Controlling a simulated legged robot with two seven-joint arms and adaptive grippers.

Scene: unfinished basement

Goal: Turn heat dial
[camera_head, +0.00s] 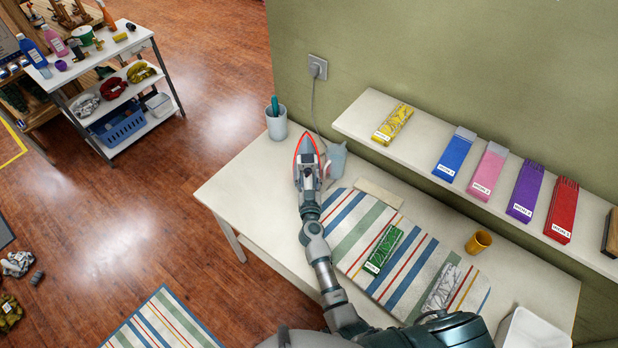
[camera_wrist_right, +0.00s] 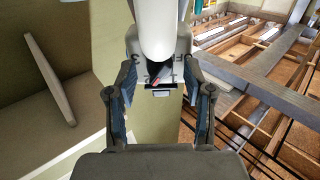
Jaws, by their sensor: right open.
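An iron (camera_head: 307,148) with a red-edged, pointed outline stands near the back left end of the white table (camera_head: 250,190). My right gripper (camera_head: 307,176) is in front of it and covers part of it. In the right wrist view the iron's white rounded body (camera_wrist_right: 165,30) reaches down between the fingers of my open right gripper (camera_wrist_right: 160,75). Dark "OFF" lettering and a small red mark show there, upside down or turned, close to the fingertips. The heat dial's edges are not clear, and I cannot tell whether the fingers touch it. My left gripper is not in view.
A grey cup (camera_head: 276,124) stands left of the iron, and a blue-grey item (camera_head: 336,160) right of it. A cord (camera_head: 313,100) runs down from the wall outlet (camera_head: 317,67). A striped cloth (camera_head: 350,235) and a wall shelf (camera_head: 420,150) lie to the right.

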